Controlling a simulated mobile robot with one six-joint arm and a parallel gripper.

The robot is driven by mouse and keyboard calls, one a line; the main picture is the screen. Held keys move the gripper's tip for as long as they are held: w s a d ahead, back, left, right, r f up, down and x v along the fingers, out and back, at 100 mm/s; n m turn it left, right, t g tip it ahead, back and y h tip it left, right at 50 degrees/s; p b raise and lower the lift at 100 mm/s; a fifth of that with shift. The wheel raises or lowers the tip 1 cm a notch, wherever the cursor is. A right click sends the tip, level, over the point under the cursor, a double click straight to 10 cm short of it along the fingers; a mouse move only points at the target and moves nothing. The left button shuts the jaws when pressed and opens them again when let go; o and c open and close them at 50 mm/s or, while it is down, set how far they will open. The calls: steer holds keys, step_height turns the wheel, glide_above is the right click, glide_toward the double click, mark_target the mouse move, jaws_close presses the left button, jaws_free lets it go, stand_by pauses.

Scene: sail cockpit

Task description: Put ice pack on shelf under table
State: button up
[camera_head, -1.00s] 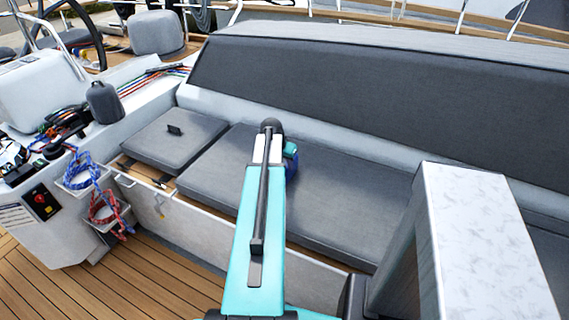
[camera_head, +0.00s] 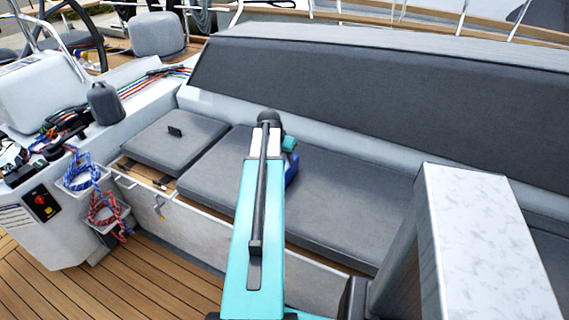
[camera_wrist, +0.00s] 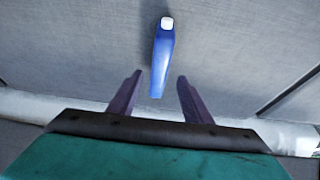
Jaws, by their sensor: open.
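The ice pack (camera_wrist: 163,62) is blue with a white cap. In the wrist view it lies on the grey seat cushion, ahead of my gripper and centred between its fingers. In the head view a blue piece of it (camera_head: 291,172) shows just right of my arm. My gripper (camera_wrist: 157,80) is open and empty, with one finger on each side of the line to the ice pack's near end. The table (camera_head: 490,245) has a white marbled top and stands at the right in the head view. The shelf under it cannot be made out.
The long seat cushion (camera_head: 345,210) is clear around the ice pack. A grey backrest (camera_head: 390,100) rises behind it. A smaller cushion (camera_head: 170,145) with a black handle lies left. Coiled ropes (camera_head: 103,205) hang at the left, above the wooden deck (camera_head: 120,280).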

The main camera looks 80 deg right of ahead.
steer(key=v, duration=0.7)
steer(key=shift+r+b, duration=0.2)
steer(key=shift+b, duration=0.15)
steer(key=shift+w+a+f, duration=0.1)
steer(key=shift+a, duration=0.05)
stand_by(0.4)
